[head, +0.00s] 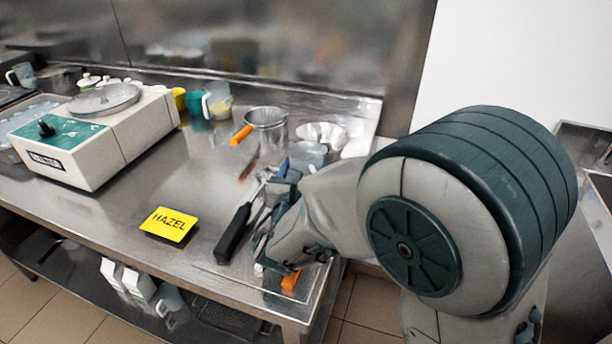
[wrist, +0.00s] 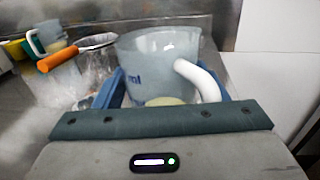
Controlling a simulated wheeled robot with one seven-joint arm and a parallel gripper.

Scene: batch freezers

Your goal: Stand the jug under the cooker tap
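A clear, bluish jug (wrist: 155,60) with a white handle and "ml" lettering stands upright in front of my gripper (wrist: 165,95). Something pale yellow shows low in it. My gripper's blue fingers are wide apart, one on each side of the jug; I cannot tell whether they touch it. In the head view the jug (head: 308,153) is partly hidden behind my gripper (head: 283,172), near the counter's right end. I cannot make out a cooker or its tap in either view.
A metal pot with an orange handle (head: 267,122) and a metal bowl (head: 322,133) stand close by. Another jug (head: 217,103) is at the back. A yellow HAZEL card (head: 168,224), a black-handled tool (head: 233,234) and a white machine (head: 95,145) are on the steel counter (head: 120,205).

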